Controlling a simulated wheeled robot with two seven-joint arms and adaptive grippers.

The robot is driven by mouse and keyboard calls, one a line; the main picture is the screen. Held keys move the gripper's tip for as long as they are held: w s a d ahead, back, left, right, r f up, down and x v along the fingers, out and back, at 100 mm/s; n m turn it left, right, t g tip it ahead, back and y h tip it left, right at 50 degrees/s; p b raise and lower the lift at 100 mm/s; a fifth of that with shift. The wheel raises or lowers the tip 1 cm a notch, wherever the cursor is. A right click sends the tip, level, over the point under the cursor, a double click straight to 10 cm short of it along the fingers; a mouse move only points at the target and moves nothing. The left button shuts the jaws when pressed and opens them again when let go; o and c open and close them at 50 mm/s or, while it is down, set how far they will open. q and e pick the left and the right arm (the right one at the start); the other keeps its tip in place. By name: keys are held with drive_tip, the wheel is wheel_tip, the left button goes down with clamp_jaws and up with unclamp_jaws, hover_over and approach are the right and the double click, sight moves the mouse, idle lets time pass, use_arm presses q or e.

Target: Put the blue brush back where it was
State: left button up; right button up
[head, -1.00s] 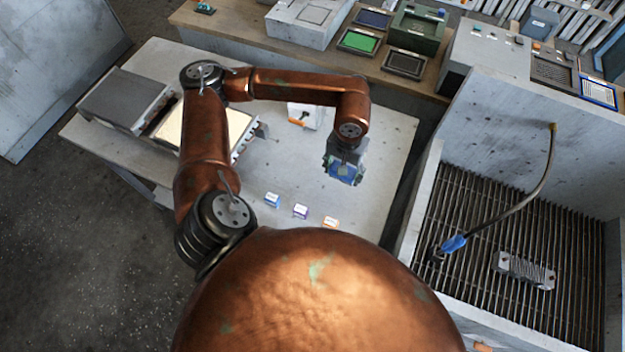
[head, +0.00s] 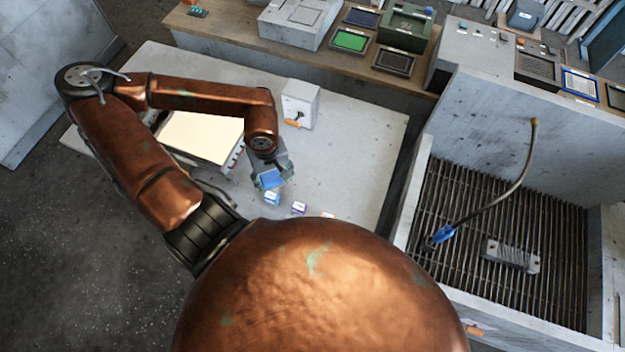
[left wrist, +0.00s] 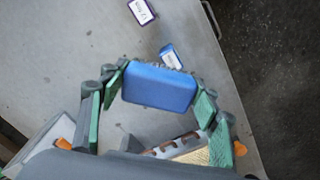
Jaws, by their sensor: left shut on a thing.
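The blue brush (head: 270,179) is in my left gripper (head: 272,173), above the pale table near the blue-marked label block (head: 271,198). In the left wrist view the brush (left wrist: 158,88) shows as a blue block with dark bristles along its far edge, and the green-padded fingers of the left gripper (left wrist: 162,84) are at its two ends. The blue label block (left wrist: 171,56) lies just beyond it. Whether the brush touches the table is not clear. My right gripper is not in view.
A purple label block (head: 298,208) stands right of the blue one; an orange-marked one (head: 328,215) is partly hidden. A white box with an orange handle (head: 300,104) stands behind. A cream-topped unit (head: 200,137) is at left, a grated basin (head: 490,220) at right. The table's right side is clear.

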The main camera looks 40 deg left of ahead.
use_arm(q)
drive_tip(key=shift+s+r, duration=0.1)
drive_tip(key=shift+s, duration=0.15)
drive_tip(key=w+d+f, duration=0.1)
drive_tip(key=w+f, duration=0.1)
drive_tip(key=w, duration=0.2)
drive_tip(key=w+d+f+p, duration=0.1)
drive_tip(key=w+d+f, duration=0.1)
drive_tip(key=w+f, duration=0.1)
drive_tip(key=w+d+f+p, duration=0.1)
drive_tip(key=w+f, duration=0.2)
drive_tip(key=w, duration=0.2)
drive_tip(key=shift+d+f, duration=0.2)
drive_tip(key=shift+f, duration=0.05)
drive_tip(key=shift+w+d+f, duration=0.1)
drive_tip(key=shift+w+f, duration=0.25)
drive_tip(key=shift+f, duration=0.15)
drive_tip(key=f+p, duration=0.2)
drive_tip(key=f, duration=0.1)
drive_tip(key=shift+w+d, duration=0.1)
drive_tip(key=shift+w, duration=0.1)
drive_tip(key=shift+f, duration=0.2)
drive_tip(key=shift+f, duration=0.1)
